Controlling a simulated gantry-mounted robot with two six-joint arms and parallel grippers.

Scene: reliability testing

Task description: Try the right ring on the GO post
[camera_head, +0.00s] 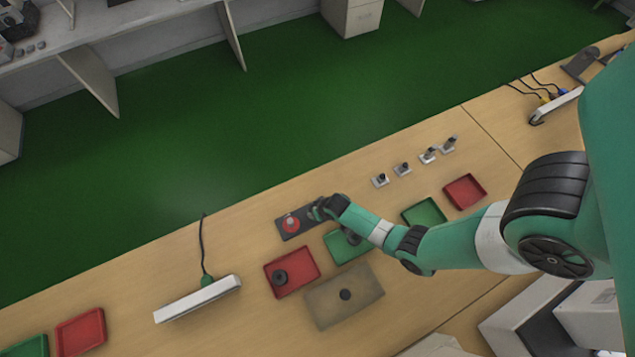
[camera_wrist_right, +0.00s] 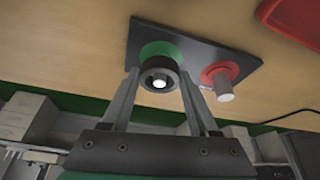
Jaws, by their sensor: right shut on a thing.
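My right gripper (camera_head: 317,211) reaches over the dark gauge plate (camera_head: 284,233), and it also shows in the right wrist view (camera_wrist_right: 158,84). There its fingers are shut on a dark grey ring (camera_wrist_right: 158,66). The ring is at the GO post on the green disc (camera_wrist_right: 160,49), and a bright round post end shows in the ring's hole. How far down the ring sits is hard to tell. The other post (camera_wrist_right: 224,92) stands bare on a red disc (camera_wrist_right: 214,74). A dark ring (camera_head: 345,295) lies on the brown mat (camera_head: 322,312). My left gripper is not in view.
A red tray (camera_head: 306,262) holds a dark ring (camera_head: 280,277). A green tray (camera_head: 340,254) is partly hidden by my arm. More trays (camera_head: 465,188) and several small posts on blocks (camera_head: 403,169) stand to the right. A white bar (camera_head: 197,299) with a cable lies left.

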